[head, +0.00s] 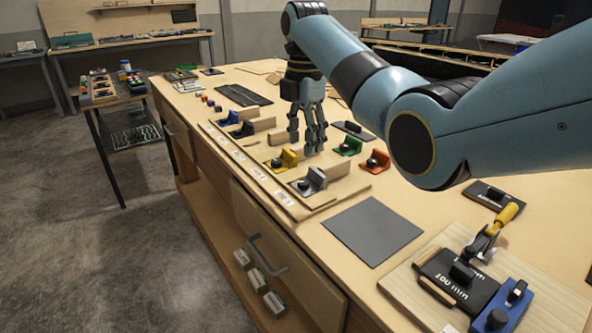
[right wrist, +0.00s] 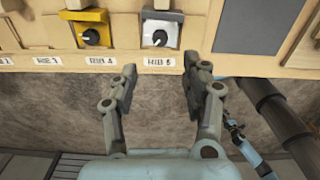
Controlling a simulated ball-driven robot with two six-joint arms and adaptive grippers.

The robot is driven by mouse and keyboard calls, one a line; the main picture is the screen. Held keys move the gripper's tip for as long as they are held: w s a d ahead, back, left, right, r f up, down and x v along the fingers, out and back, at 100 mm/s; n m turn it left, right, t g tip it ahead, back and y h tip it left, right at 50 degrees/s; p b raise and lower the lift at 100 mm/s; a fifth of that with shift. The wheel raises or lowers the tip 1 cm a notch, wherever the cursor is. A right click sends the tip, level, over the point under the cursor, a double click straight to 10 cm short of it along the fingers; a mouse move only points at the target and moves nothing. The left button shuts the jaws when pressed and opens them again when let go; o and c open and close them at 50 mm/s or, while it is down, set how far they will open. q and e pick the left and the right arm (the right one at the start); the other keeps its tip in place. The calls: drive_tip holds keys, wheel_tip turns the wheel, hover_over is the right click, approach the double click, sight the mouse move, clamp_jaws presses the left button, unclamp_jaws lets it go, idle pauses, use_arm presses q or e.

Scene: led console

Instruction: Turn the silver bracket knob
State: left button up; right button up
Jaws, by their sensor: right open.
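The silver bracket (head: 313,181) stands on a light wooden board near the bench's front edge, with a dark round knob (head: 303,185) on its face. In the right wrist view the silver bracket (right wrist: 161,29) is at the top centre, above the "RIB 5" label, and its knob (right wrist: 159,39) carries a pale pointer mark. My right gripper (head: 307,142) points down with fingers apart and empty, above and behind the bracket in the head view. In the right wrist view its fingertips (right wrist: 160,72) lie just below the bracket, apart from it. My left gripper does not show in the head view.
A yellow bracket (head: 285,158) stands beside the silver one. Green (head: 349,146), orange (head: 377,161) and blue (head: 243,129) brackets stand nearby. A dark grey mat (head: 372,231) lies to the right. A toggle clamp with a yellow handle (head: 507,214) stands at front right.

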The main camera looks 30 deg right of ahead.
sight(303, 182)
wheel_tip(303, 182, down, 10)
drive_tip(key=shift+r, duration=0.1)
drive_tip(key=shift+c, duration=0.3)
clamp_jaws()
